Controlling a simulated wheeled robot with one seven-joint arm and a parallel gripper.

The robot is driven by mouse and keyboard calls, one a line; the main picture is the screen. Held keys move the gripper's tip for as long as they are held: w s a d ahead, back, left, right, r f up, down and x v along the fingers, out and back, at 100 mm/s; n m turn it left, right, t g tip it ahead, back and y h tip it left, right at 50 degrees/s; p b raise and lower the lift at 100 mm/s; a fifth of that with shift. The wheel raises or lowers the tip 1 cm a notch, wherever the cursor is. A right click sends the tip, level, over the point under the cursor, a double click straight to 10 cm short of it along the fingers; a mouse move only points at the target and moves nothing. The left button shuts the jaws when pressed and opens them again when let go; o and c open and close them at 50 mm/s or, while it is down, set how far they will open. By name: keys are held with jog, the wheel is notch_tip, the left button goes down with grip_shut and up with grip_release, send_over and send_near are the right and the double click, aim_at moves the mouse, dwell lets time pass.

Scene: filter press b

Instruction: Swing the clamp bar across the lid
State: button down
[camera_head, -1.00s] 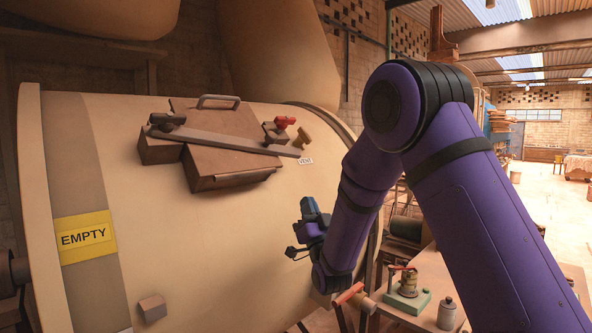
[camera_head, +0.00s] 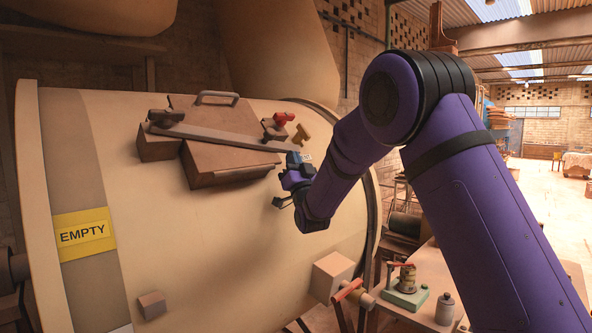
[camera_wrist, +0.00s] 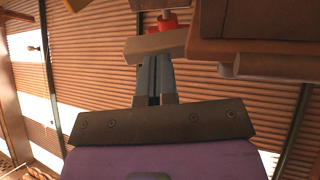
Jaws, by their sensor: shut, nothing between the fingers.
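My gripper (camera_head: 301,158) is shut and empty, just below and right of that free end. In the wrist view the closed fingers (camera_wrist: 154,82) point up at a grey-brown block-like piece (camera_wrist: 155,46), probably the bar's end. I cannot tell whether they touch. The gripper partly hides the bar's tip in the head view.
A red knob (camera_head: 284,118) on a small block and a tan knob (camera_head: 301,134) stand just above the bar's right part. The lid's metal handle (camera_head: 217,97) is at the top. A yellow EMPTY sign (camera_head: 84,234) is at left. A bench (camera_head: 405,318) with tools stands lower right.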

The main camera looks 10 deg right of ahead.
aim_at(290, 148)
jog(key=shift+w+r, duration=0.15)
jog(key=shift+w+a+r+n+g+y, duration=0.1)
jog(key=shift+w+r+n+g+y, duration=0.3)
jog(key=shift+n+y, duration=0.7)
jog(key=shift+w+r+n+g+y, duration=0.3)
jog(key=shift+n+y, duration=0.45)
jog(key=shift+y, duration=0.55)
jog(key=shift+w+a+r+n+g+y, duration=0.1)
jog(key=shift+w+r+n+g+y, duration=0.3)
jog(key=shift+n+y, duration=0.7)
